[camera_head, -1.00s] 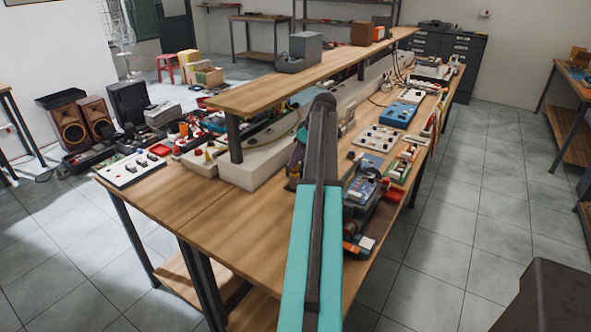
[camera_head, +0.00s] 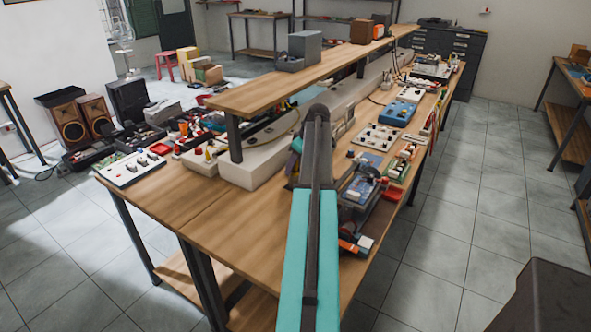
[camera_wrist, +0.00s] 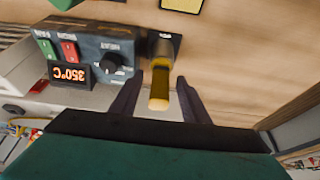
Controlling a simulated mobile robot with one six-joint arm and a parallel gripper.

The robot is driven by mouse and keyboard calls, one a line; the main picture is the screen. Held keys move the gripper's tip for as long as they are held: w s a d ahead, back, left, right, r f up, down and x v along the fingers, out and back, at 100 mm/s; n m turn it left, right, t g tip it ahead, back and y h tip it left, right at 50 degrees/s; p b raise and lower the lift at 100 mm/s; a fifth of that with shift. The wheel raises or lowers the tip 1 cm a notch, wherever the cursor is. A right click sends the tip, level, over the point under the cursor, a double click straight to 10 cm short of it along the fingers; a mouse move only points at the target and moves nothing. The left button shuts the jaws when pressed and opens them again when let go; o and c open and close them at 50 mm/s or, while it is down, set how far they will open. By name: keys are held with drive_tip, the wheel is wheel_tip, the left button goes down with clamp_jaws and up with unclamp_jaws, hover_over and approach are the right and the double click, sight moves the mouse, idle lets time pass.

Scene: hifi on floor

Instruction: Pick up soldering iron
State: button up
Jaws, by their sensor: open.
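In the wrist view the soldering iron (camera_wrist: 160,88) shows as a short yellow-tipped handle with a dark part behind it, sticking out beside a dark soldering station (camera_wrist: 100,50). The station has red and green switches, a black knob and a lit display reading 350°C, seen upside down. My gripper (camera_wrist: 157,84) is open, with one dark finger on each side of the handle; I cannot tell whether either touches it. In the head view my arm hides the gripper's fingers and the iron.
A wooden workbench (camera_head: 150,205) carries the equipment, with a raised wooden shelf (camera_head: 290,75) along it. A white panel with switches (camera_head: 133,168) lies at its left end. Blue and white devices (camera_head: 397,113) stand along the right edge.

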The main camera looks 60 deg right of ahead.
drive_tip(key=c, duration=1)
drive_tip(key=shift+r, duration=0.1)
drive_tip(key=shift+r+b, duration=1.05)
drive_tip(key=shift+r, duration=3.85)
